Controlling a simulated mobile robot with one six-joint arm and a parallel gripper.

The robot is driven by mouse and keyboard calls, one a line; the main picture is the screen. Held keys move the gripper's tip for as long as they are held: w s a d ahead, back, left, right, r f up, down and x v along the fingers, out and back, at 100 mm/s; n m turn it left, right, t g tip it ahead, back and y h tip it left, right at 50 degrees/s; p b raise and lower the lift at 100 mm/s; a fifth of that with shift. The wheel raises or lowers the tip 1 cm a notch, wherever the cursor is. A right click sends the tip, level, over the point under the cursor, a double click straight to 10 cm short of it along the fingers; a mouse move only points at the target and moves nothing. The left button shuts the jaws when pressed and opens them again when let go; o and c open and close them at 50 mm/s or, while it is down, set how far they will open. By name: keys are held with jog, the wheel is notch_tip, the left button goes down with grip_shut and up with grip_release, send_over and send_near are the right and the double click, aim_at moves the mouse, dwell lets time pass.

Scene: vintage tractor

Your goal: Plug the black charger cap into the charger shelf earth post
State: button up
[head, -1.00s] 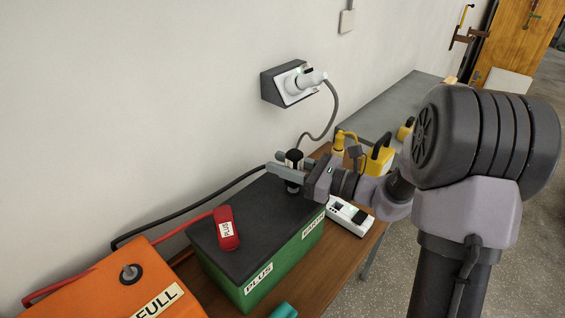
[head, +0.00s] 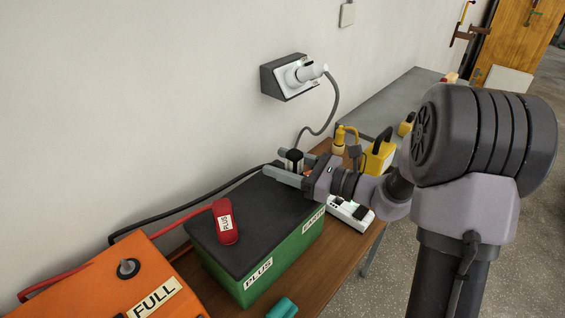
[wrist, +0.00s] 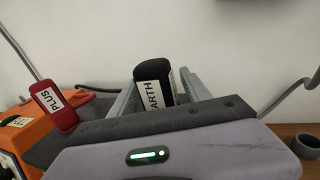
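The black charger cap (head: 294,156) stands upright at the far right end of the green box's dark top (head: 268,203). Its white EARTH label shows in the wrist view (wrist: 155,88). My gripper (head: 287,165) is around the cap with its fingers apart, one on either side; the near finger hides the cap's lower part. In the wrist view the fingers (wrist: 160,90) flank the cap. The green box carries PLUS and EARTH labels. What is under the cap is hidden, so I cannot tell whether it sits on a post.
A red PLUS cap (head: 226,222) lies on the green box. An orange box labelled FULL (head: 155,297) with a metal post (head: 128,268) stands front left. A wall socket (head: 290,76), white power strip (head: 350,212) and yellow item (head: 379,155) are nearby. A black cable runs along the wall.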

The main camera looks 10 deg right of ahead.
jog(key=p+v, duration=0.3)
jog(key=v, duration=1.4)
jog(key=shift+d+p, duration=0.2)
jog(key=shift+p, duration=0.15)
jog(key=shift+s, duration=0.15)
